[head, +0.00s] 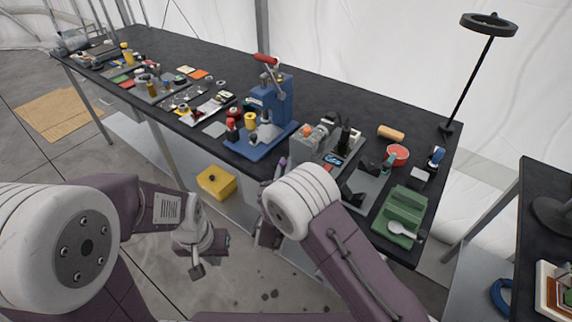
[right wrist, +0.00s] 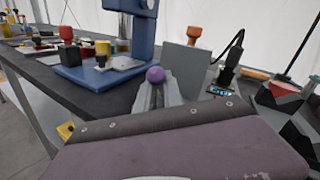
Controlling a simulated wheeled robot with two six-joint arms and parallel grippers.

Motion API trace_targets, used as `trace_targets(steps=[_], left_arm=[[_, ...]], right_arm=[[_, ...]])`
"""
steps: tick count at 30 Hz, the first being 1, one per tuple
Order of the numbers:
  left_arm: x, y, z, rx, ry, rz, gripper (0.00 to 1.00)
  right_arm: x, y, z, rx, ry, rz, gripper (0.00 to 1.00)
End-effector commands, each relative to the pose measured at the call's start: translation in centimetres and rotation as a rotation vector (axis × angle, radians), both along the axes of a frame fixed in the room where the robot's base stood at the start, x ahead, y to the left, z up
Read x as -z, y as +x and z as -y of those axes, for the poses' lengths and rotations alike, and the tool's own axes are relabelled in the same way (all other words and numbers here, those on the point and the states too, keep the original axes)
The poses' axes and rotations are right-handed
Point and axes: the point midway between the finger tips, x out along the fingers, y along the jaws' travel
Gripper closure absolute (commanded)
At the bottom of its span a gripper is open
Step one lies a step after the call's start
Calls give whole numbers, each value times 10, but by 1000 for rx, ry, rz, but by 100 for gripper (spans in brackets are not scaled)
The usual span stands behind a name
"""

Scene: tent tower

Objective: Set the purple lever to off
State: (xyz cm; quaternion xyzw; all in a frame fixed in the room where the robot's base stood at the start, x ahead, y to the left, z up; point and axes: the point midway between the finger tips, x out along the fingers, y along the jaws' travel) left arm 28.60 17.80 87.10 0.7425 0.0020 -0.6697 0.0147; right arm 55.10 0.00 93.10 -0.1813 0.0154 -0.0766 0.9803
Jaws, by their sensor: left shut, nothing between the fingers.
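The purple lever knob (head: 282,163) shows as a small spot at the front edge of the long black table, by a grey box (head: 307,152). The right wrist view shows it as a round purple ball (right wrist: 155,74) above grey, narrow parts; I cannot tell whether these are its mount or fingers. My right gripper (head: 266,234) is below the knob in the head view, partly hidden by my arm; its opening is unclear. My left gripper (head: 198,266) is shut and empty, low over the floor in front of the table.
A blue press (head: 270,110) with a red handle stands left of the grey box. A green tray (head: 402,212) with a spoon and a red bowl (head: 397,154) are on the right. A yellow box (head: 216,182) is below the tabletop. A second table stands far right.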

Motion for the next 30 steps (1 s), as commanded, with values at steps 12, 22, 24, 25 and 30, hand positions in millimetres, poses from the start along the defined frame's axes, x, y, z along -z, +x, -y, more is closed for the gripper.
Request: trace_targets(steps=[12,22,24,25,30], left_arm=[[-7,0,0,0,0,0,100],[-37,0,0,0,0,0,100],[-42,0,0,0,0,0,100],[-44,0,0,0,0,0,100],[-52,0,0,0,0,0,100]], right_arm=[[-6,1,-1,-3,19,-17,100],[-15,6,2,-4,142,-180,100],[-16,8,3,-3,176,-225,100],[-16,9,4,-3,191,-246,100],[-17,12,6,-3,270,-349,100]])
